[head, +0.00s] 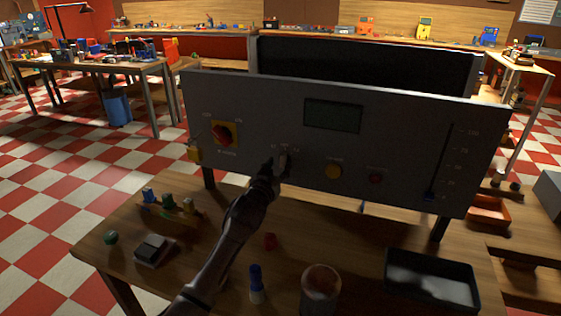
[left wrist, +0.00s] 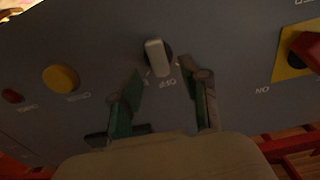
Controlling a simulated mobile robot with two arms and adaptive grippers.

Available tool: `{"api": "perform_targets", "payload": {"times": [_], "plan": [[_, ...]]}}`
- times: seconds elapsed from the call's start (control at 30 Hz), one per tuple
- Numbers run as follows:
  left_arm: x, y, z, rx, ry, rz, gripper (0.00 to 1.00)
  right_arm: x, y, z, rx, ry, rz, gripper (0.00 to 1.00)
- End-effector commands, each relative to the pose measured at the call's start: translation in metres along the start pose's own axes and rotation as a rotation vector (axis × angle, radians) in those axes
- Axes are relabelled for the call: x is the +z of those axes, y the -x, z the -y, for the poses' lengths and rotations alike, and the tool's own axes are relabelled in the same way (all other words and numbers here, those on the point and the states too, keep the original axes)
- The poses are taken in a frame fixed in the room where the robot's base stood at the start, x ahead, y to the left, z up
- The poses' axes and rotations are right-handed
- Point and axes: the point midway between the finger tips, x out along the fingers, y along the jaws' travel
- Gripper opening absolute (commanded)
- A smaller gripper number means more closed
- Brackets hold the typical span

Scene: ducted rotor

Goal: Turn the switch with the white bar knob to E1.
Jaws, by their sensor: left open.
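The switch with the white bar knob sits on the grey control panel (head: 255,105). In the head view the knob (head: 286,161) is partly hidden behind my left gripper (head: 275,165). In the left wrist view the panel appears upside down, and the white bar (left wrist: 157,57) stands nearly upright in the picture, its near end by the OFF mark. The other marks around it are too small to read surely. My left gripper (left wrist: 161,72) is open, its fingertips on either side of the bar's near end, with visible gaps. My right gripper is out of view.
The panel also carries a red-and-yellow rotary switch (head: 223,134), a yellow button (head: 333,172), a red button (head: 376,179), a display (head: 333,115) and a slider (head: 430,195). Below, the wooden table holds a black tray (head: 395,293), a glass (head: 320,290) and small parts.

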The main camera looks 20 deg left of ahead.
Motion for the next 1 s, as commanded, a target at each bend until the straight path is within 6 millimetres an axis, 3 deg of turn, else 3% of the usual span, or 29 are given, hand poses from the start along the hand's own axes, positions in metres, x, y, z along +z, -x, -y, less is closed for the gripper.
{"api": "perform_targets", "payload": {"times": [0.2, 0.53, 0.8, 1.0], "plan": [[0.0, -0.018, 0.0, 0.0, 0.001, 0.001, 0.46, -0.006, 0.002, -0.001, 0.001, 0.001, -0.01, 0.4], [0.001, -0.02, 0.0, 0.0, 0.001, 0.001, 0.46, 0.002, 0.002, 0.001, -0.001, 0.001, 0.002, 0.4], [0.001, -0.02, 0.0, 0.0, 0.001, 0.001, 0.01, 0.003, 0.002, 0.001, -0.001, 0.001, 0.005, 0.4], [0.001, -0.02, 0.0, 0.0, 0.004, 0.001, 0.0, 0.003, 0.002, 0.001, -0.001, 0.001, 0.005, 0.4]]}}
